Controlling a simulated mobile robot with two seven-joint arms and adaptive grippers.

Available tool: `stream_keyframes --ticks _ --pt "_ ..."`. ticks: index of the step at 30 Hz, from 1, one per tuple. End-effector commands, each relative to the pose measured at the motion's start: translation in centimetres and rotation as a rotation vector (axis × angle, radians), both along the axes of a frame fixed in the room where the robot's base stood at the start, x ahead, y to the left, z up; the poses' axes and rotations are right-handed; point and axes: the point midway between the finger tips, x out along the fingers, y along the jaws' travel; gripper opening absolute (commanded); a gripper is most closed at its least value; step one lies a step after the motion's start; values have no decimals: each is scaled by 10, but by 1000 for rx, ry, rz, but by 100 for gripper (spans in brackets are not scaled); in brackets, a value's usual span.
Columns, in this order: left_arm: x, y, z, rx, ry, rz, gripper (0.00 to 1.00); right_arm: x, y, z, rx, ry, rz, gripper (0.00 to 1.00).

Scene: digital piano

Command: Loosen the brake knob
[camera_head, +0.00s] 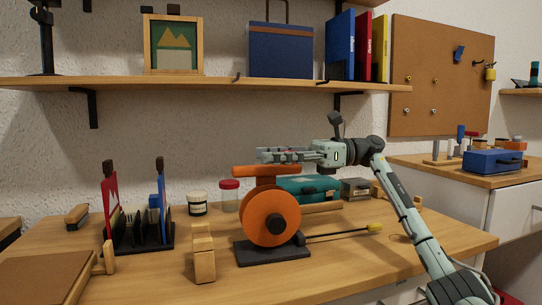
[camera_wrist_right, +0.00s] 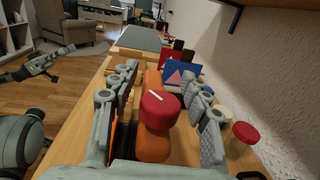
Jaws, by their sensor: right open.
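The orange wheel device (camera_head: 270,216) stands on a black base on the workbench, with an orange bar across its top. In the right wrist view, a round red knob (camera_wrist_right: 160,110) with a white line sits on the orange part. My right gripper (camera_head: 264,155) is open just above the device in the head view. In the wrist view its fingers (camera_wrist_right: 163,78) stand on either side of the knob, with visible gaps. The knob is not clearly visible in the head view. What looks like my left gripper (camera_wrist_right: 45,65) shows small at the left of the wrist view.
A shelf (camera_head: 215,83) hangs above.

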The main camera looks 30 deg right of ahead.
Motion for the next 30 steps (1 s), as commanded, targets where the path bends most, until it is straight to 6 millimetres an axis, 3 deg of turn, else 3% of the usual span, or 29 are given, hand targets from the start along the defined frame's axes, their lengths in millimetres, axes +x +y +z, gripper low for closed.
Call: stream_keyframes --ticks 18,30 --pt "0 0 0 -1 0 -1 40 -35 -102 1 0 -1 -2 47" --pt "0 0 0 -1 0 -1 40 -39 -111 0 0 0 0 47"
